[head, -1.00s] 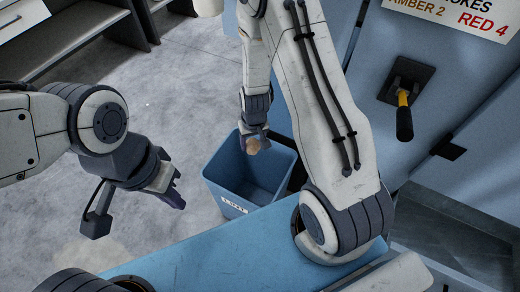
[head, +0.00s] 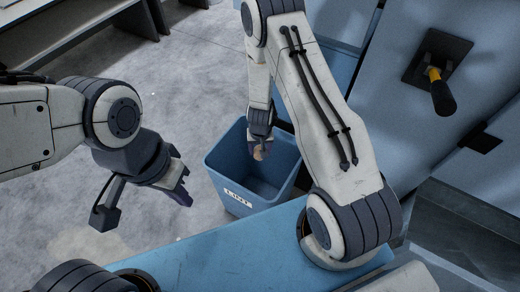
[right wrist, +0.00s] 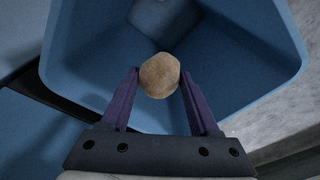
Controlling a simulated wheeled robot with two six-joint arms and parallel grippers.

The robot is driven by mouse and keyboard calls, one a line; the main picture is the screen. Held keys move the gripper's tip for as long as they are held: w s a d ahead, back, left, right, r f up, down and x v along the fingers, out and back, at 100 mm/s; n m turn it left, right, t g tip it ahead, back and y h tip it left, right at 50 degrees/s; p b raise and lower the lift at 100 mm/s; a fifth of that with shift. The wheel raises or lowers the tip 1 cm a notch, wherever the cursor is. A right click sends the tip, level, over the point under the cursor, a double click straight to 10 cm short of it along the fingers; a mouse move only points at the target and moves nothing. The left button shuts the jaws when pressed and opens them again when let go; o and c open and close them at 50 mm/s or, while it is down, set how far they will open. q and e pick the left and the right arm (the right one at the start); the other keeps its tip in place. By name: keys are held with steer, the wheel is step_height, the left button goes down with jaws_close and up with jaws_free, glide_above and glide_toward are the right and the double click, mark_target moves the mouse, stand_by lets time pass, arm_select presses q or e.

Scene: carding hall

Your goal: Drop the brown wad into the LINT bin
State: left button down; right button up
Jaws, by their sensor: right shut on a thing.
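The brown wad (right wrist: 160,75) is a small, rounded lump between the purple fingers of my right gripper (right wrist: 160,85). In the head view the wad (head: 259,153) shows below the right gripper (head: 261,145), against the opening of the blue LINT bin (head: 236,188). In the right wrist view the bin's walls (right wrist: 85,60) surround the wad on most sides, with its inside behind it. How deep the wad hangs is hard to tell. My left gripper (head: 182,186) hangs over the floor, left of the bin; its finger gap is unclear.
A blue surface (head: 240,250) lies in front of the bin. Blue panels with a yellow-and-black handle (head: 438,90) stand at the right. A grey bench (head: 60,20) is at the top left. Pale concrete floor (head: 195,75) is open left of the bin.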

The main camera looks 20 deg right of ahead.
steer(key=shift+f, duration=0.25)
steer(key=o, duration=1.4)
steer(key=r+p, duration=0.2)
steer(key=r, duration=0.1)
steer(key=r+p, duration=0.3)
steer(key=r, duration=0.1)
steer(key=s+r+p, duration=0.1)
steer(key=r+p, duration=0.1)
steer(key=r, duration=0.1)
steer(key=shift+s+a+r+p, duration=0.1)
steer(key=shift+a+r+p, duration=0.1)
steer(key=shift+r+p, duration=0.15)
steer(key=shift+f, duration=0.1)
